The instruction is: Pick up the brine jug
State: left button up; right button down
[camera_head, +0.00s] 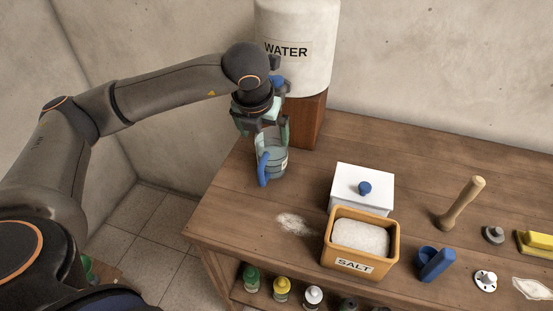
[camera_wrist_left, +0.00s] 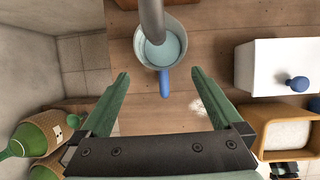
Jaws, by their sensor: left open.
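The jug (camera_head: 276,164), clear with a blue handle (camera_head: 263,169), stands upright on the wooden table below the water tank. Its handle faces the table's front. In the left wrist view, bluish liquid shows in the jug (camera_wrist_left: 176,48), and its handle (camera_wrist_left: 165,84) points toward my gripper. My left gripper (camera_head: 270,138) is open just above and around the jug's upper part in the head view. In the left wrist view, the fingers of the gripper (camera_wrist_left: 160,74) spread to both sides of the handle, with nothing held. A grey tube hides part of the jug's opening. My right gripper is not in view.
The white water tank (camera_head: 310,72) stands on a wooden block (camera_head: 304,124) behind the jug. To the right are a white box (camera_head: 345,183), a salt box (camera_head: 387,262), a blue scoop (camera_head: 436,265) and a wooden pestle (camera_head: 462,203). Several bottles sit on a lower shelf.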

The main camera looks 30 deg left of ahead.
aim_at(269, 151)
pick_arm(q)
jog(key=p+x, duration=0.1)
jog(key=x, duration=0.8)
jog(key=shift+d+f, duration=0.1)
jog(key=shift+f, duration=0.1)
jog(key=shift+c, duration=0.2)
jog(key=c, duration=1.4)
